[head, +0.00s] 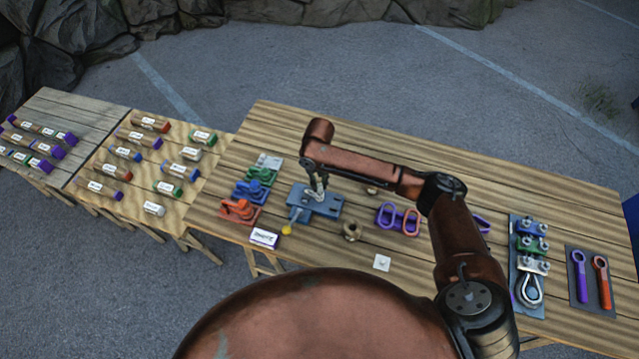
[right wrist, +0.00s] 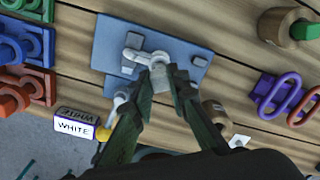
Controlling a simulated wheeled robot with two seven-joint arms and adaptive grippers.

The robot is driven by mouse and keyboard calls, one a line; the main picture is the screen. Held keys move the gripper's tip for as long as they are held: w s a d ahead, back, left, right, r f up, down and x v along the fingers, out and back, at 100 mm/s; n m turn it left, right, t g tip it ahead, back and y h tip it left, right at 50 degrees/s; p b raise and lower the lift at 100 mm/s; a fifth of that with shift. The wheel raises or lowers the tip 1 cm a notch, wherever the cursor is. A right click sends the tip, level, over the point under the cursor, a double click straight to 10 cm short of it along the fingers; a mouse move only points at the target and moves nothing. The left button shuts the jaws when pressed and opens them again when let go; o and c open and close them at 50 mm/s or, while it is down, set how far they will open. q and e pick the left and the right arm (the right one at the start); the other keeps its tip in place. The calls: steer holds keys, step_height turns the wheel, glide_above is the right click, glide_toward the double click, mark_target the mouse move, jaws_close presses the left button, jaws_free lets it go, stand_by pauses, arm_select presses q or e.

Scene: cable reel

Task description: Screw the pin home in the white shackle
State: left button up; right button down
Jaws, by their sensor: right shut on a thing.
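The white shackle (right wrist: 136,56) lies on a blue-grey plate (right wrist: 105,58) on the wooden table; the same plate (head: 331,207) shows near the middle in the head view. My right gripper (right wrist: 160,84) points down at the plate, its two dark green fingers closed together at the shackle's near side. It is shut on the pale pin end (right wrist: 160,74) there, which the fingertips partly hide. How deep the pin sits in the shackle cannot be told. In the head view my right gripper (head: 318,190) hides most of the shackle. My left gripper is not in view.
A sign reading WHITE (right wrist: 75,128) stands at the plate's near left. Orange (head: 240,210), blue (head: 252,190) and green (head: 261,173) shackles sit left of the plate.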

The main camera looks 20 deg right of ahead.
steer(key=shift+f, duration=0.9)
stand_by(0.4)
steer(key=c, duration=2.4)
jaws_free()
jaws_close()
steer(key=shift+m, duration=0.3)
